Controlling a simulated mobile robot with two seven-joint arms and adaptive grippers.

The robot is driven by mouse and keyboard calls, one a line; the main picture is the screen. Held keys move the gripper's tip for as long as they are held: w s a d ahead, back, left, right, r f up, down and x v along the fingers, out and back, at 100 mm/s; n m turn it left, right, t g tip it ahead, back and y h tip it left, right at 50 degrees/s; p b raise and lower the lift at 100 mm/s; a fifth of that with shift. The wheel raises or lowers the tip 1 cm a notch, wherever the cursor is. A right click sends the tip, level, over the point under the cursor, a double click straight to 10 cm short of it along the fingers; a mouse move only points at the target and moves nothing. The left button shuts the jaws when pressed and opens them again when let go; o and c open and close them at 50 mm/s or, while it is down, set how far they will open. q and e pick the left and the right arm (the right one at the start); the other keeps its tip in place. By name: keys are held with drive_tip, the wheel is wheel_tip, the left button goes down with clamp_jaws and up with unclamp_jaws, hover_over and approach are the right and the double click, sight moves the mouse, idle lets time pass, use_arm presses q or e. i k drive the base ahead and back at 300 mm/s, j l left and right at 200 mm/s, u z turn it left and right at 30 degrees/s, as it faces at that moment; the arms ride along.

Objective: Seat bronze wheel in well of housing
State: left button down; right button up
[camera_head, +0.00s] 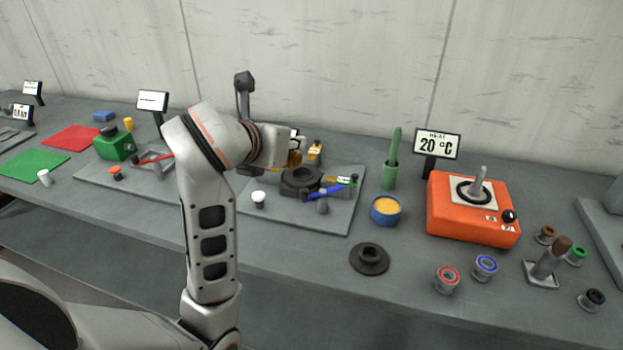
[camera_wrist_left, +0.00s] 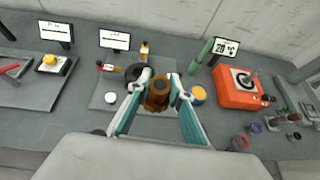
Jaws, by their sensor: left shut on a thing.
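The bronze wheel (camera_wrist_left: 158,94) is between the fingers of my left gripper (camera_wrist_left: 157,98) in the left wrist view, and the gripper is shut on it. In the head view a small part of the bronze wheel (camera_head: 293,158) shows beside my left gripper (camera_head: 285,155), above the back of the housing. The dark housing (camera_head: 301,181) stands on a grey plate (camera_head: 345,215). In the left wrist view the housing (camera_wrist_left: 137,76) is partly hidden behind the wheel and a finger. The inside of the well cannot be made out. My right gripper is out of view.
A blue-handled tool (camera_head: 322,190), a white-topped knob (camera_head: 259,199) and a yellow-topped item (camera_head: 315,151) are near the housing. A blue cup (camera_head: 386,210), a dark flanged disc (camera_head: 369,258) and an orange heater (camera_head: 472,212) stand to the right. The front bench edge is mostly clear.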

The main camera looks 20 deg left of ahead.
sight(332, 213)
drive_tip(key=i+l+u, duration=0.1)
drive_tip(key=l, duration=0.25)
drive_tip(key=i+l, duration=0.15)
drive_tip(key=l, duration=0.25)
drive_tip(key=i+l+u, duration=0.15)
drive_tip(key=l, duration=0.25)
